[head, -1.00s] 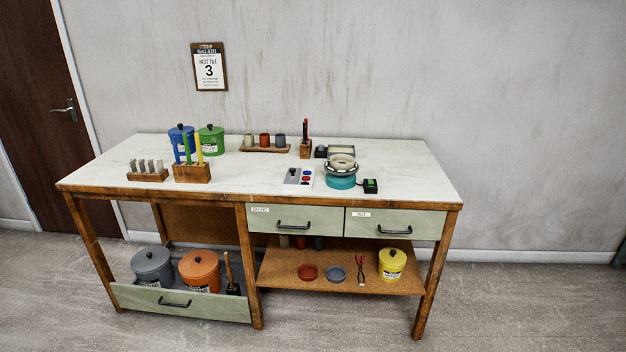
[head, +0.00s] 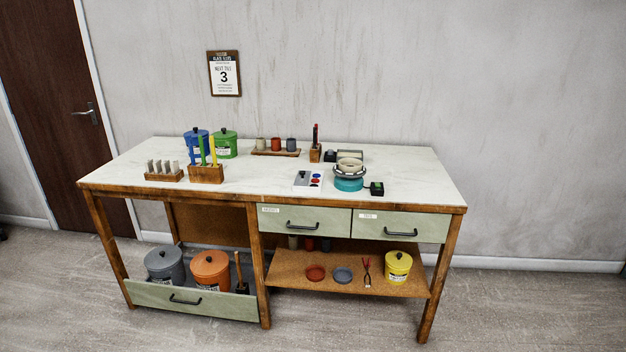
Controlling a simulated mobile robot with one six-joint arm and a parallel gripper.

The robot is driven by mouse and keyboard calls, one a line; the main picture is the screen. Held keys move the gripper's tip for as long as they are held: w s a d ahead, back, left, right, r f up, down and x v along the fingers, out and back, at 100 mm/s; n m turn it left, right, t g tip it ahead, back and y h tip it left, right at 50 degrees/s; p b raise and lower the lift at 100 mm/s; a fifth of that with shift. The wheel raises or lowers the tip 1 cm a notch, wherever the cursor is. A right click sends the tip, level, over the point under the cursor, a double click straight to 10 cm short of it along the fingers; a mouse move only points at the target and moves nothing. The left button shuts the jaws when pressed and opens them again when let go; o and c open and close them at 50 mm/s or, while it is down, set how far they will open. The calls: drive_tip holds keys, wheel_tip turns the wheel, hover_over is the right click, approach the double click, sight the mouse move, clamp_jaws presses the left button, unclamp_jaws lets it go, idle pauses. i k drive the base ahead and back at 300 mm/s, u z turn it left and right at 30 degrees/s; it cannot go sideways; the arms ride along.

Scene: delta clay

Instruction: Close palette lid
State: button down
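A small white palette (head: 315,187) lies on the workbench top, right of centre, near the front edge. Its grey lid (head: 301,178) with a dark knob covers the left part. Red and blue wells (head: 316,179) show uncovered on the right part. My gripper is not in view.
The palette rests on a white-topped wooden bench (head: 245,175). A teal turntable (head: 348,183) with a bowl stands just right of it. Tool blocks and blue and green tubs (head: 225,146) stand at the left. Two shut drawers (head: 304,219) are below. Floor in front is clear.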

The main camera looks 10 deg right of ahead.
sight(303, 177)
drive_tip(key=u, duration=0.15)
drive_tip(key=i, duration=0.6)
drive_tip(key=z, duration=0.75)
drive_tip(key=k, duration=0.15)
drive_tip(key=u, duration=3.05)
